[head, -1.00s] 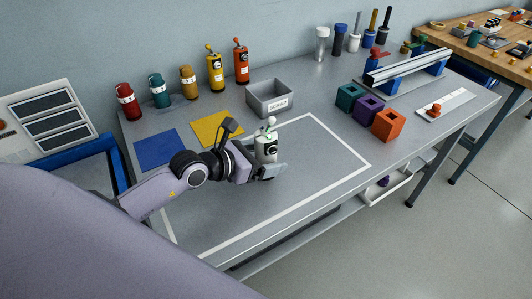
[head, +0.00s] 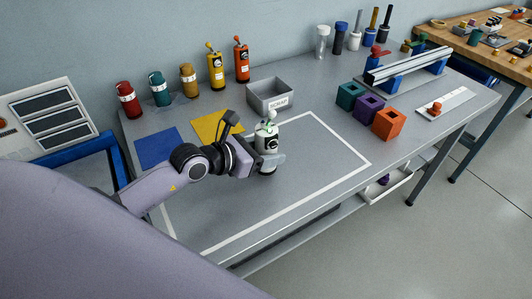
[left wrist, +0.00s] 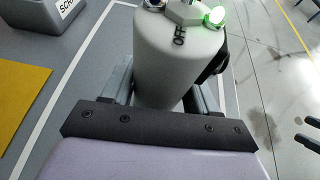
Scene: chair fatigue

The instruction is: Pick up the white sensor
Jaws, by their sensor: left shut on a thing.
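The white sensor (head: 265,141) is a white cylinder with a dark round patch on its side and a small green light on top. My left gripper (head: 272,163) is shut on its lower body and holds it upright over the outlined area of the grey table. In the left wrist view, the sensor (left wrist: 178,62) stands between the two fingers (left wrist: 160,88), with "OFF" printed near its top and the green light lit. Its lower end is hidden there. My right gripper does not show in the head view.
A grey scrap bin (head: 270,95) stands just behind the sensor. A yellow mat (head: 207,127) and a blue mat (head: 158,149) lie to the left. Coloured bottles line the back. Teal, purple and orange blocks (head: 387,124) stand right. The outlined area's right part is clear.

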